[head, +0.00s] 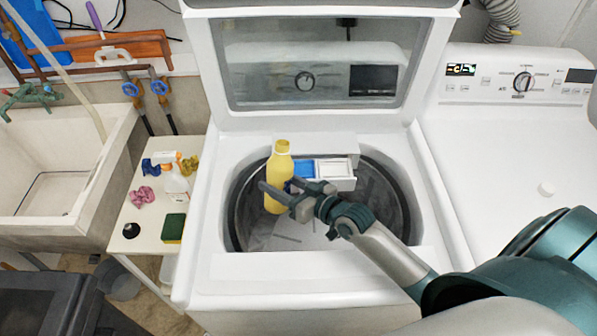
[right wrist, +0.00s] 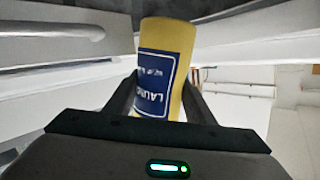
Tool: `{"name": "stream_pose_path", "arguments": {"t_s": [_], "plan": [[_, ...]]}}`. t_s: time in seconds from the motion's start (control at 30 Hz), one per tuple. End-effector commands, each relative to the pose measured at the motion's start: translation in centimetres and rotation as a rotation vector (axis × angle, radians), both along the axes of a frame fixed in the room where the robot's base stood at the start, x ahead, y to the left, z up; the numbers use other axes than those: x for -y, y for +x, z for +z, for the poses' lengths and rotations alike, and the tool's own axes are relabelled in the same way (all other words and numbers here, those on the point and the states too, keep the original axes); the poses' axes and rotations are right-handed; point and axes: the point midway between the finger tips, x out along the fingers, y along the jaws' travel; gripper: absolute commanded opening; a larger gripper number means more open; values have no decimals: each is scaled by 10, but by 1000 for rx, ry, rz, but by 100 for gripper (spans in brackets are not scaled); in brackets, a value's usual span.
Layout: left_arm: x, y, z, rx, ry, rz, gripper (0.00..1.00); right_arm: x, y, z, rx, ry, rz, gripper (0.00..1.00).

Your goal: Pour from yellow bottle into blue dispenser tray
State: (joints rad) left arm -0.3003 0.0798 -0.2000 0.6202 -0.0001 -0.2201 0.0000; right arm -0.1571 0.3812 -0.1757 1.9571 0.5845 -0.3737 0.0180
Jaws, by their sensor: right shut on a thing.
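The yellow bottle (head: 279,172) is nearly upright over the open washer drum, with a pale cap or neck at its top. My right gripper (head: 283,196) is shut on it low on its body. In the right wrist view the bottle (right wrist: 172,48) shows its blue label between the fingers. The blue dispenser tray (head: 304,169) is pulled out at the back of the drum opening, just right of the bottle, beside a white compartment (head: 334,168). The bottle hides part of the tray's left side. My left gripper is not in view.
The washer's lid (head: 312,75) stands open behind. A small white table (head: 143,218) with a spray bottle, a sponge (head: 173,228) and cloths stands left, near a sink (head: 60,185). A second white machine (head: 510,150) is right.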

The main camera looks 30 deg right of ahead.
Motion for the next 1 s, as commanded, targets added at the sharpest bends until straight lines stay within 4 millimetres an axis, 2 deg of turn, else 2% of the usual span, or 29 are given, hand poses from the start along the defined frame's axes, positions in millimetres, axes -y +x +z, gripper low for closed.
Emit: {"name": "stream_pose_path", "arguments": {"t_s": [0.1,0.13,0.2,0.6,1.0], "plan": [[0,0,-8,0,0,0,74,1,1,-5,61,-81,-1,14],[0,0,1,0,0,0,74,2,1,6,66,-85,-1,14],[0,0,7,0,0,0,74,2,2,14,77,-103,-1,14],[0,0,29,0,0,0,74,4,3,47,143,-194,-3,14],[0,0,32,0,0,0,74,5,4,52,158,-215,-3,14]]}}
